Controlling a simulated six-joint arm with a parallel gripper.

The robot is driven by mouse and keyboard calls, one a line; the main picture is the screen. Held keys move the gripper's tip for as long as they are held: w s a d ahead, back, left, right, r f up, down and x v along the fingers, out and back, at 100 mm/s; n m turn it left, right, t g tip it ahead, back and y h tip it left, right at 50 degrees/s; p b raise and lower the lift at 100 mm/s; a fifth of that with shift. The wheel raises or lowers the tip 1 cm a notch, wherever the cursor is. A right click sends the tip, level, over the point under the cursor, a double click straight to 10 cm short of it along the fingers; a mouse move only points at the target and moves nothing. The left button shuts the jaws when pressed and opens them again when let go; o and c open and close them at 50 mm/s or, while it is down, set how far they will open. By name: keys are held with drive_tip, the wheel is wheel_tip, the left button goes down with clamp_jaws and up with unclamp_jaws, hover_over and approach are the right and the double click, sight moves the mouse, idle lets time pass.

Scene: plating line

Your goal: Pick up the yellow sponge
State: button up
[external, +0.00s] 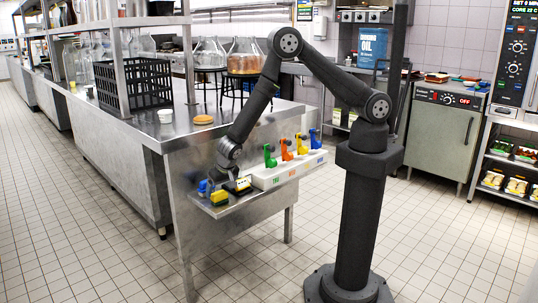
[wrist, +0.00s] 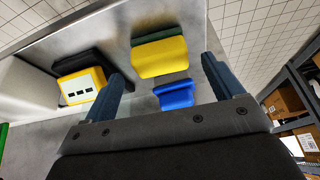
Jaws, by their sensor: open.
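The yellow sponge (wrist: 160,57) with a dark green side lies on the steel surface in the wrist view. It sits between and ahead of my gripper's (wrist: 163,72) two blue-grey fingers, which are spread apart and empty. In the external view the sponge (external: 219,198) lies near the front edge of the low steel shelf. My gripper (external: 232,180) is low over that shelf, close to the sponge. I cannot tell the exact gap.
A blue object (wrist: 174,95) lies just beside the sponge, also between the fingers. A yellow block with a black part (wrist: 82,87) lies outside the left finger. A white rack (external: 285,173) with several coloured spray-like items stands behind. The shelf's front edge is close.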

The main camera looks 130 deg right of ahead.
sight(219, 193)
drive_tip(key=x, duration=0.3)
drive_tip(key=shift+w+f, duration=0.1)
drive_tip(key=c, duration=1)
drive_tip(key=shift+c, duration=0.2)
